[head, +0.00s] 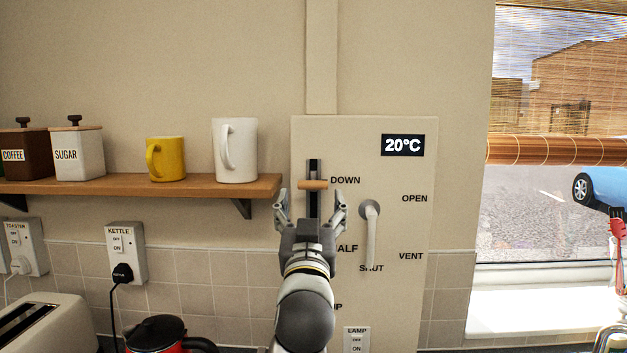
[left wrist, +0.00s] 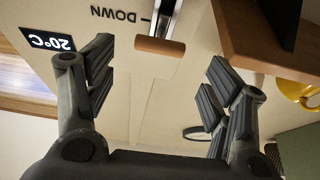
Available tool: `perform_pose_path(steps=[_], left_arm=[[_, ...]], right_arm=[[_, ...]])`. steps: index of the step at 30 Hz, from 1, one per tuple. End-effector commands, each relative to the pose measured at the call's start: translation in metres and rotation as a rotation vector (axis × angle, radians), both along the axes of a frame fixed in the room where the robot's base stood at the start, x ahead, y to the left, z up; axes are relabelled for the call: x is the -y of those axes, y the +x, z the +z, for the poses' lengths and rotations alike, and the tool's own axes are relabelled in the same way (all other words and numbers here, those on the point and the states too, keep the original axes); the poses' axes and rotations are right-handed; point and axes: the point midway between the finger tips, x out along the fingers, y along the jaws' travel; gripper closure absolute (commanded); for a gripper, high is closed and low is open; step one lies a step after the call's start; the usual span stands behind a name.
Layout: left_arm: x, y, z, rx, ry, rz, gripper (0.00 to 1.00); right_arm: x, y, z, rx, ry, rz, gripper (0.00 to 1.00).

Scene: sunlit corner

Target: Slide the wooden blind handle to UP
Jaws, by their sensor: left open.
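The wooden blind handle (head: 313,184) sits near the top of a dark vertical slot on the beige panel (head: 400,300), level with the DOWN label (head: 345,180). The HALF label is partly covered by my gripper, and only the end of a lower label, "P", shows. My left gripper (head: 311,200) is open and empty in front of the slot, its fingertips just below and to either side of the handle. In the left wrist view the handle (left wrist: 160,47) lies beyond and between the spread fingers, apart from both. My right gripper is not in view.
A lever (head: 371,235) pointing to SHUT is close to the right of my gripper. A wooden shelf (head: 130,187) with a white mug (head: 235,150) and a yellow mug (head: 165,158) ends just left of the panel. The window blind (head: 555,150) hangs partway down at right.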

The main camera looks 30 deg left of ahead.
Motion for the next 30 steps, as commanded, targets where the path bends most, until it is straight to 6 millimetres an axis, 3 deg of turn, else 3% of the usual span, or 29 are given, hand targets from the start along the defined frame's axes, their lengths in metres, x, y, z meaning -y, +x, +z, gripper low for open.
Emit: perform_pose_path(steps=[6, 12, 25, 30], left_arm=[[-0.02, 0.032, 0.018, -0.003, 0.001, 0.001, 0.25], [-0.031, 0.05, 0.025, -0.003, 0.001, 0.0, 0.25], [-0.034, 0.056, 0.026, -0.001, -0.002, -0.001, 0.25], [-0.034, 0.056, 0.026, -0.002, -0.001, -0.002, 0.47]], right_arm=[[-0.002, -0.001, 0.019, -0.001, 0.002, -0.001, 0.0], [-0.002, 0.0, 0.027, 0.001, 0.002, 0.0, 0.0], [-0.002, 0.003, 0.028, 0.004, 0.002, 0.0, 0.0], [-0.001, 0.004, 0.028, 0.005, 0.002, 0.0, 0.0]])
